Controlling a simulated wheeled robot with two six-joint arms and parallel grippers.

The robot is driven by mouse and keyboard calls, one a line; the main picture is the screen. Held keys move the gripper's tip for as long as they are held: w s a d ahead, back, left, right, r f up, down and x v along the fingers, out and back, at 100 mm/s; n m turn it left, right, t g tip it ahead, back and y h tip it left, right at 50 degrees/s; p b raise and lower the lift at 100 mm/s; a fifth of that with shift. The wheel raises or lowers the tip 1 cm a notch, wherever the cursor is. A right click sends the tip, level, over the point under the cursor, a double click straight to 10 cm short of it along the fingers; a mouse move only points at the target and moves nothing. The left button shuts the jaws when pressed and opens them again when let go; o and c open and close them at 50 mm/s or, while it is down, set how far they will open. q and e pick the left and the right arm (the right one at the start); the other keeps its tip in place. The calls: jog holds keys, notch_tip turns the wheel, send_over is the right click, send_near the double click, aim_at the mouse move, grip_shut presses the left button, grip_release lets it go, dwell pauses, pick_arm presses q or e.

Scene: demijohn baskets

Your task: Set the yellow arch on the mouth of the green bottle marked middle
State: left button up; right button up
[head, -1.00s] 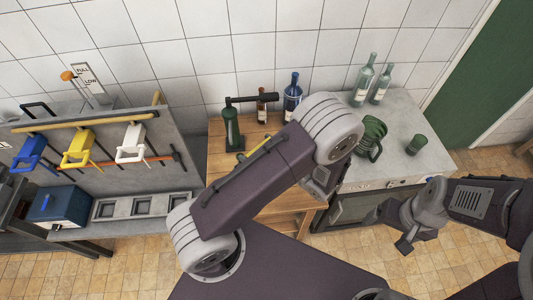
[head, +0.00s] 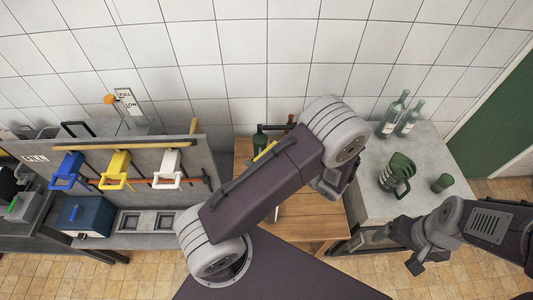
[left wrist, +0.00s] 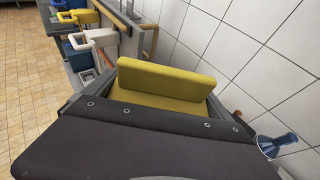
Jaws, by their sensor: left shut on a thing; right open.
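A yellow block-like piece (left wrist: 165,78), which looks like the yellow arch, is held between the jaws of my left gripper (left wrist: 165,102) in the left wrist view. Two paler green bottles (head: 393,115) stand at the back of the grey counter. I cannot read any middle mark. My right gripper (head: 414,262) is open and empty in front of the counter.
A rack with blue, yellow (head: 115,172) and white handled tools is at left, beside a blue box (head: 85,215).

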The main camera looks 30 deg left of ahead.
pick_arm(q)
notch_tip(320, 180, down, 5)
jog(key=b, duration=0.3)
jog(key=shift+d+r, duration=0.15)
jog(key=shift+d, duration=0.2)
jog(key=shift+a, duration=0.15)
jog(key=shift+d, duration=0.2)
dwell(0.4)
jog(key=shift+a, duration=0.1)
dwell(0.5)
jog(key=shift+f+b, duration=0.4)
jog(key=shift+b, duration=0.1)
